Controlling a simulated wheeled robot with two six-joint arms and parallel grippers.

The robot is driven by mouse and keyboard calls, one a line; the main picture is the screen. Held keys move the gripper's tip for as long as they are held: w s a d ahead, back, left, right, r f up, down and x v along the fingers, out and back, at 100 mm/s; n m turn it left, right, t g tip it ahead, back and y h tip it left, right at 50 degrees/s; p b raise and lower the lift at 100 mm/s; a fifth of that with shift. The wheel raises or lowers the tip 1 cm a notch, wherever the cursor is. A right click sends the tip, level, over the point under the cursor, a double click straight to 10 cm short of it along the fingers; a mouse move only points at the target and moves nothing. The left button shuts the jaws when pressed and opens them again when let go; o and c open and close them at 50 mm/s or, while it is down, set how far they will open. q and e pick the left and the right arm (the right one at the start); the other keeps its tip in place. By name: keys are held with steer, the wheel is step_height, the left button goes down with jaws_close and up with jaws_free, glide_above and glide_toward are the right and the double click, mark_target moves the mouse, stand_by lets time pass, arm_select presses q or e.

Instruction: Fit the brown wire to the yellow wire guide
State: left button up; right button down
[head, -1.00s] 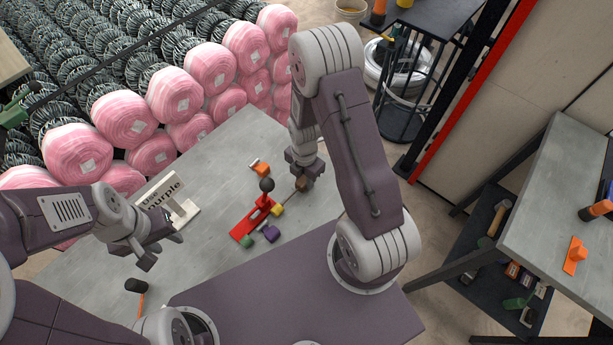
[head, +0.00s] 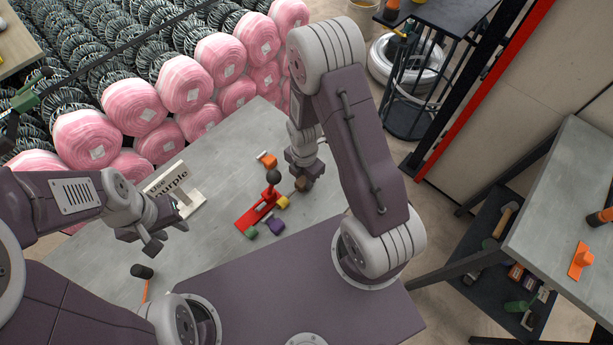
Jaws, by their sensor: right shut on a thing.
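The red stand (head: 250,216) lies on the grey table with a dark round knob (head: 273,177) on its post. The yellow wire guide (head: 283,202) sits at its right side. My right gripper (head: 301,184) is shut on the brown wire's end (head: 300,185), just above and to the right of the yellow guide. The wire itself is too small to follow, so I cannot tell whether it touches the guide. My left gripper (head: 166,234) is open and empty at the left, well apart from the stand.
Orange (head: 269,161), purple (head: 276,226) and green (head: 250,232) pieces are around the red stand. A black-headed tool (head: 143,271) lies at the front left. The table between sign and stand is clear.

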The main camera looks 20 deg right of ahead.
steer(key=shift+s+a, duration=0.3)
steer(key=shift+a, duration=0.35)
steer(key=shift+s+a, duration=0.25)
steer(key=shift+a, duration=0.4)
steer(key=c, duration=1)
jaws_free()
step_height(320, 180, up, 9)
steer(key=shift+r, duration=0.1)
